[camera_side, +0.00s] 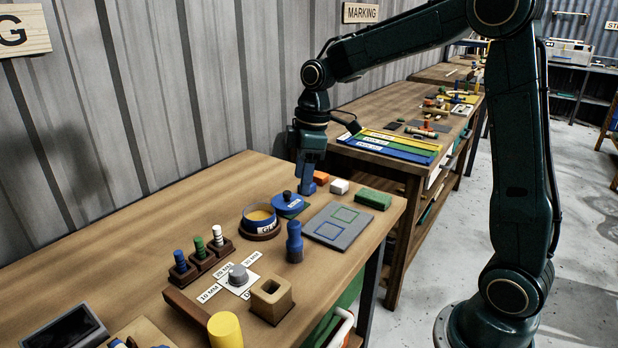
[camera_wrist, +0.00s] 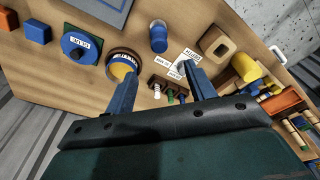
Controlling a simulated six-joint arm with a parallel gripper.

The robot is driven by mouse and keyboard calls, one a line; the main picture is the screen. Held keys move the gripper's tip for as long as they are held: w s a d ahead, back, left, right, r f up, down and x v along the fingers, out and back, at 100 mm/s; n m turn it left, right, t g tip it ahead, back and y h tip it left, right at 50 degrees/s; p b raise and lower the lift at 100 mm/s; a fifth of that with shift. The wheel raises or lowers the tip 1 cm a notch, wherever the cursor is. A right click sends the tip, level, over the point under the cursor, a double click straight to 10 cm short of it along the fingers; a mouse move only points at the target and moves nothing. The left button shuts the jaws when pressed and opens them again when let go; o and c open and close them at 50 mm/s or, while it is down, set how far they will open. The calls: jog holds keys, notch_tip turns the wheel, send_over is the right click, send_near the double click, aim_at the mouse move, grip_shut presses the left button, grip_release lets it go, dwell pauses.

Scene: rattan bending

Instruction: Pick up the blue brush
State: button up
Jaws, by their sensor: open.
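No object is clearly recognisable as a brush. An upright dark blue piece with a knobbed top (camera_side: 295,242) stands on the bench, right of the glue pot; it also shows in the wrist view (camera_wrist: 158,40). A thin blue upright piece with a pale band (camera_side: 180,261) stands in a small dark wooden stand at left, beside a green one and a white one. I cannot tell which is the brush. My gripper (camera_side: 307,185) is open and empty, above the far part of the bench. Its blue fingers also show in the wrist view (camera_wrist: 158,70), apart.
The glue pot (camera_side: 258,217) and blue round lid (camera_side: 289,203) stand mid-bench. A grey board (camera_side: 338,224), a green block (camera_side: 373,199) and a white block (camera_side: 339,186) lie at the right. A wooden block with a hole (camera_side: 271,299) and a yellow cylinder (camera_side: 226,332) are nearer.

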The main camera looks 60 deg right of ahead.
aim_at(295, 222)
jog(key=shift+w+f, duration=0.1)
jog(key=shift+w, duration=0.05)
jog(key=shift+w+a+f, duration=0.15)
jog(key=shift+f, duration=1.3)
jog(key=shift+w+a+f, duration=0.1)
jog(key=shift+w+f, duration=0.05)
jog(key=shift+f, duration=1.25)
jog(key=shift+w+a+f, duration=0.15)
jog(key=shift+f, duration=1.3)
jog(key=shift+w+a+f, duration=0.15)
jog(key=shift+f, duration=1.15)
jog(key=shift+w+a+f, duration=0.1)
jog(key=shift+a+f, duration=0.05)
jog(key=shift+f, duration=1.1)
jog(key=c, duration=1.1)
